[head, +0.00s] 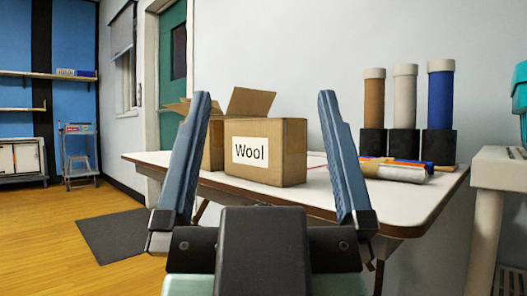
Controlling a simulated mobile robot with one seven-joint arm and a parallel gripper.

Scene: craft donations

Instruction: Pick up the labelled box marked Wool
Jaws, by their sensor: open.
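The cardboard box marked Wool (285,152) stands upright on a white-topped table (388,205). Its white label faces me and reads "Wool". My gripper (264,95) is open and empty, pointing at the box from in front. In the picture, the box shows between its two blue fingers, with a gap on each side. I cannot tell exactly how far the fingertips are from the box.
Another cardboard box (216,146) with open flaps stands behind at the left, partly hidden by my left finger. Three tubes in black holders, brown (374,102), white (404,100) and blue (440,98), stand at the right. Rolls (397,170) lie before them.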

